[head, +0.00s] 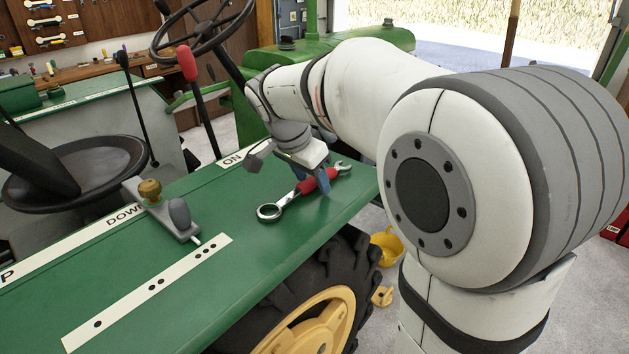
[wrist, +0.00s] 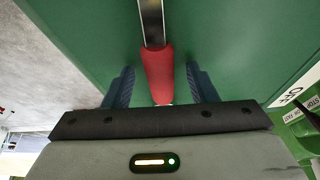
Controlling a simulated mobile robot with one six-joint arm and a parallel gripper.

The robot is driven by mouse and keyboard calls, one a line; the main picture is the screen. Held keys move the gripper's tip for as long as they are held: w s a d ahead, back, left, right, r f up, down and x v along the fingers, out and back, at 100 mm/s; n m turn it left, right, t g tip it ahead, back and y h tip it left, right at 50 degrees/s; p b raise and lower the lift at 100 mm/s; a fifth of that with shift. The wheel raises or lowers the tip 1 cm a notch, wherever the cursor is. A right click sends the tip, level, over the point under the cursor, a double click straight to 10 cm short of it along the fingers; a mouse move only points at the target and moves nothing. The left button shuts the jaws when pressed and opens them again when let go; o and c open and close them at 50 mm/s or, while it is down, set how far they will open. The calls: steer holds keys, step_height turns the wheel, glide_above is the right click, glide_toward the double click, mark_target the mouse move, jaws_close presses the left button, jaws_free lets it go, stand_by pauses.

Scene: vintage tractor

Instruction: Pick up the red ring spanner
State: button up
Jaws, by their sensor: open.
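The red ring spanner (head: 306,186) lies on the green fender top (head: 240,215) of the tractor. It has a ring end at the left, a red grip in the middle and an open jaw at the right. My gripper (head: 312,190) is over its middle, pointing down. In the wrist view the red grip (wrist: 158,73) lies between the two blue fingers of my gripper (wrist: 160,85), with a gap on each side. The jaws are open. The spanner's far ends are outside the wrist view.
A lever block with a brass knob (head: 150,190) stands left on the fender, beside a slotted white strip (head: 150,295). A red-knobbed lever (head: 190,75) and the steering wheel (head: 205,25) rise behind. The fender's right edge drops to the tyre (head: 345,270).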

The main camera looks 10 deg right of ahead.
mark_target(310, 179)
steer(key=shift+c, duration=0.4)
jaws_close()
steer(key=shift+r, duration=0.15)
step_height(310, 179, up, 10)
steer(key=shift+b, duration=0.35)
